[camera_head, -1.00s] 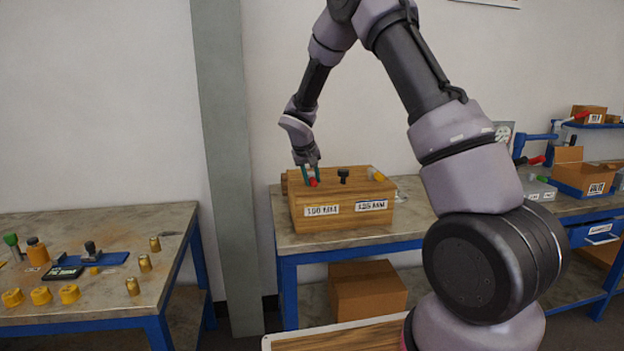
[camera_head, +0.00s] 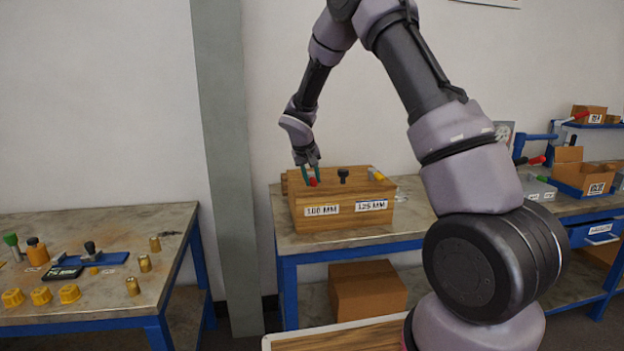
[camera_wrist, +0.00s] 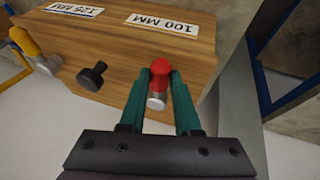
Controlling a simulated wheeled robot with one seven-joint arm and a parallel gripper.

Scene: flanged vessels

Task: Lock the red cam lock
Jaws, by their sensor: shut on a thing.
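The red cam lock (camera_head: 313,182) sits on the top of the wooden box at its left part, above the 100 MM label. In the wrist view the red cam lock (camera_wrist: 160,68) shows a red upper part and a pale metal end. My gripper (camera_head: 312,176) reaches down from above, and its two green fingers (camera_wrist: 160,95) are shut on the red cam lock, one on each side. The fingers hide the sides of the cam lock.
The wooden box (camera_head: 338,224) stands on a blue-legged workbench (camera_head: 345,240). A black knob (camera_head: 344,175) and a yellow-handled part (camera_head: 376,174) are on the box to the right. A second bench at left (camera_head: 100,215) holds several yellow and brass parts.

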